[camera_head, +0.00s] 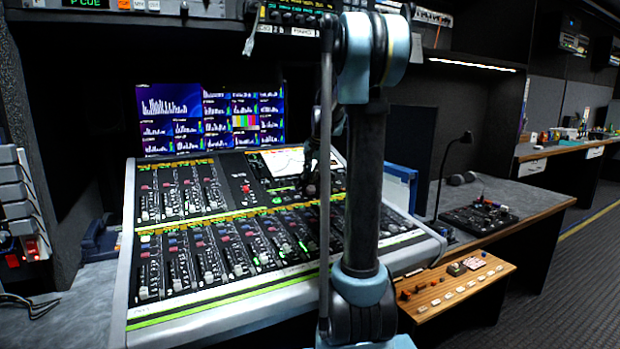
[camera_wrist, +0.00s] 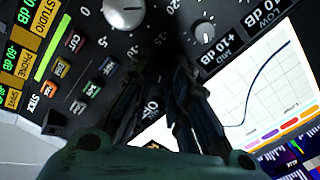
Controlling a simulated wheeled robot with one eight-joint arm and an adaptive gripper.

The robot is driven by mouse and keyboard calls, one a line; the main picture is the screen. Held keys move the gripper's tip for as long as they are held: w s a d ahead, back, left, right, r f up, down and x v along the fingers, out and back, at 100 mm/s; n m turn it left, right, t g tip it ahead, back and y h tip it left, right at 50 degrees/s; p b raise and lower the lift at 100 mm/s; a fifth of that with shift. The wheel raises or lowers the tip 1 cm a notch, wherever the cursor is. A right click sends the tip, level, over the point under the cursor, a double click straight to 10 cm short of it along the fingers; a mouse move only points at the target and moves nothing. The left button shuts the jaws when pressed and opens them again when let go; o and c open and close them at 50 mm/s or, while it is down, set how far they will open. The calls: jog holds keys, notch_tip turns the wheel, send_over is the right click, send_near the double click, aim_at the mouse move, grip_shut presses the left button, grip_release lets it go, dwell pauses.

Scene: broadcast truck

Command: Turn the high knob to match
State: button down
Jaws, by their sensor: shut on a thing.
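My gripper (camera_wrist: 163,72) points down at the console panel, with its dark fingers close together on a small knob that they mostly hide. A white knob (camera_wrist: 122,12) stands beyond the fingertips at the upper left. A grey knob (camera_wrist: 203,32) stands to the right, near a "+10 dB" label (camera_wrist: 216,54). A bright screen with a dark curve (camera_wrist: 250,85) lies right of the fingers. In the head view my gripper (camera_head: 308,182) is at the mixing console (camera_head: 205,222), beside its small screen (camera_head: 284,162), partly hidden by my arm. I cannot read which way the held knob points.
Lit monitors (camera_head: 212,118) stand behind the console. A blue binder (camera_head: 400,185) and a thin black lamp (camera_head: 445,170) stand to the right. A wooden button panel (camera_head: 450,285) juts out at the front right. The aisle floor at far right is clear.

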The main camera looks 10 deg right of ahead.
jog(key=shift+w+d, duration=0.1)
jog(key=c, duration=1.5)
grip_release()
jog(key=shift+c, duration=0.2)
jog(key=v, duration=1.2)
